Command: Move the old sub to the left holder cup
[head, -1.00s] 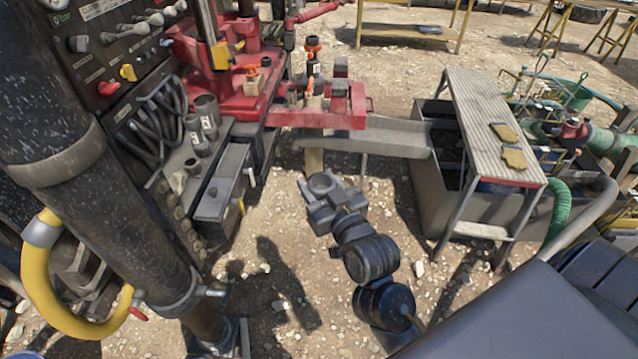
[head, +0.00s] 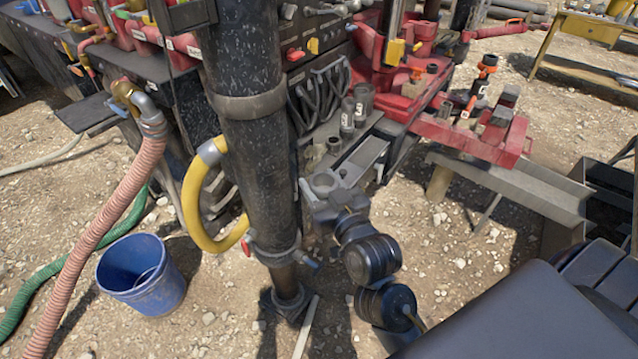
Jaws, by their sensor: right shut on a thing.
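The old sub (head: 322,181) shows from above as a short grey ring with an open top. My right gripper (head: 324,194) is shut around it and holds it near the middle of the view, in front of the rig. Two grey holder cups with white labels stand side by side on the rig's ledge, the left cup (head: 347,113) and the right cup (head: 363,98). The sub appears nearer to me than the cups and apart from them. The sub's lower part is hidden by my gripper. My left gripper is not in view.
A thick dark column (head: 250,130) with a yellow hose (head: 192,205) stands just left of my right gripper. A grey trough (head: 358,160) lies beyond it. A red bench (head: 490,135) is at the right. A blue bucket (head: 142,275) stands on open gravel at lower left.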

